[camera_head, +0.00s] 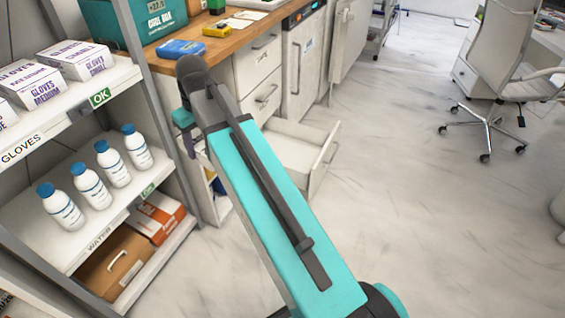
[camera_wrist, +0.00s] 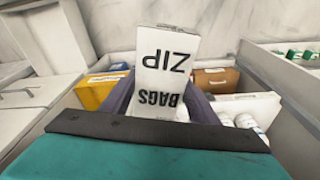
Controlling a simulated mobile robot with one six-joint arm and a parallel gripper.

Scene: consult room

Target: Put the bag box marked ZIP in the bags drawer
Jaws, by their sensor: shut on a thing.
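The white bag box (camera_wrist: 166,62) shows in the wrist view with ZIP and BAGS printed upside down. My gripper (camera_wrist: 158,104) is shut on it, with a dark finger on either side. In the head view my gripper (camera_head: 188,138) hangs at the far end of my arm, beside the counter's left end, and the box cannot be made out there. An open white drawer (camera_head: 325,165) stands low at the counter, right of my arm. The part of it I see is empty; my arm hides the rest. I cannot read a label on it.
A shelf rack (camera_head: 150,70) with glove boxes, water bottles (camera_head: 138,148) and orange boxes stands left. The counter (camera_head: 225,42) holds a blue item and a yellow item. In the wrist view, a yellow box (camera_wrist: 97,92) and a brown box (camera_wrist: 217,78) lie beyond the fingers.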

